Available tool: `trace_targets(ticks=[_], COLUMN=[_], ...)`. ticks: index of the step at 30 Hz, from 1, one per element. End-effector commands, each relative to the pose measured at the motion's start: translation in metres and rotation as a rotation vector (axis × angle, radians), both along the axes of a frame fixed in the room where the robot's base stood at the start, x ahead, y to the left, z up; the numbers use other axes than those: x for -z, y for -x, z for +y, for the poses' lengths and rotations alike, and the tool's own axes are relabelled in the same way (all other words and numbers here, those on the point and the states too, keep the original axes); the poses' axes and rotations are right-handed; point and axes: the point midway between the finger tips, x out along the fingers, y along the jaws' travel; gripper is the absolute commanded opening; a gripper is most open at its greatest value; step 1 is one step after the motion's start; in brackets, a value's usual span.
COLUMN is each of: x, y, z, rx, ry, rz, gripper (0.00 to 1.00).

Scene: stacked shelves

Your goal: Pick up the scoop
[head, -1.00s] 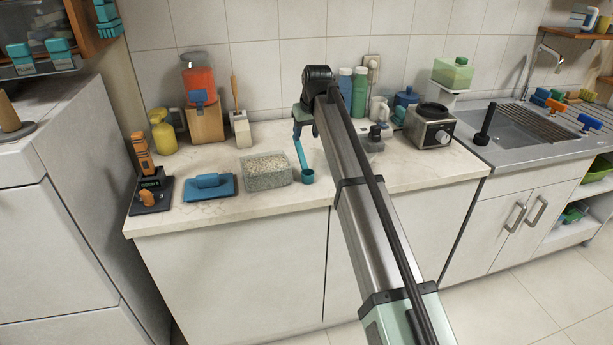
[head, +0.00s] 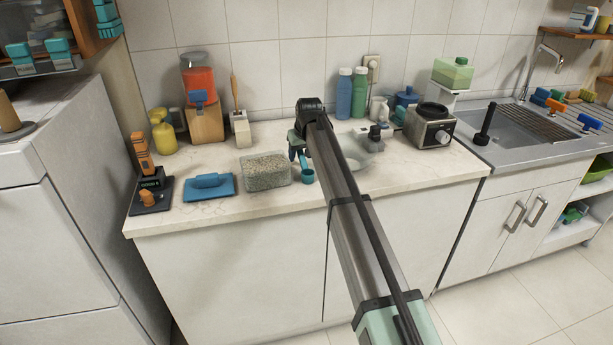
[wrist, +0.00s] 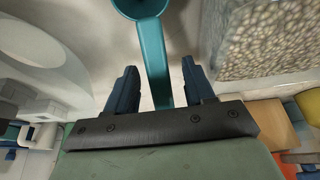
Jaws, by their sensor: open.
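The teal scoop (head: 307,174) rests on the counter just right of the clear container of pale grains (head: 266,172). In the wrist view the scoop's handle (wrist: 154,62) runs down between my two dark fingers, with its cup at the top edge of the picture. My gripper (head: 297,153) is low over the counter. In the wrist view my gripper (wrist: 157,85) is open, with a finger on either side of the handle and a gap on both sides. The handle's end is hidden behind the gripper body.
The grain container's wall (wrist: 225,45) is close on the right in the wrist view. A pale round dish (wrist: 35,45) is on the left there. Blue and green bottles (head: 352,93) stand behind.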

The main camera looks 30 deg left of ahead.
Motion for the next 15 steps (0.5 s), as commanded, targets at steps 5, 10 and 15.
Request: trace_targets(ticks=[5,10,15], x=[0.0150,0.0155,0.0155], y=[-0.0042,-0.0041,-0.0040], z=[0.0047,0.0047,0.0046], rx=[0.000,0.000,0.000], ry=[-0.001,-0.001,-0.001], rz=[-0.001,-0.001,-0.001], gripper=[0.53,0.53,0.41])
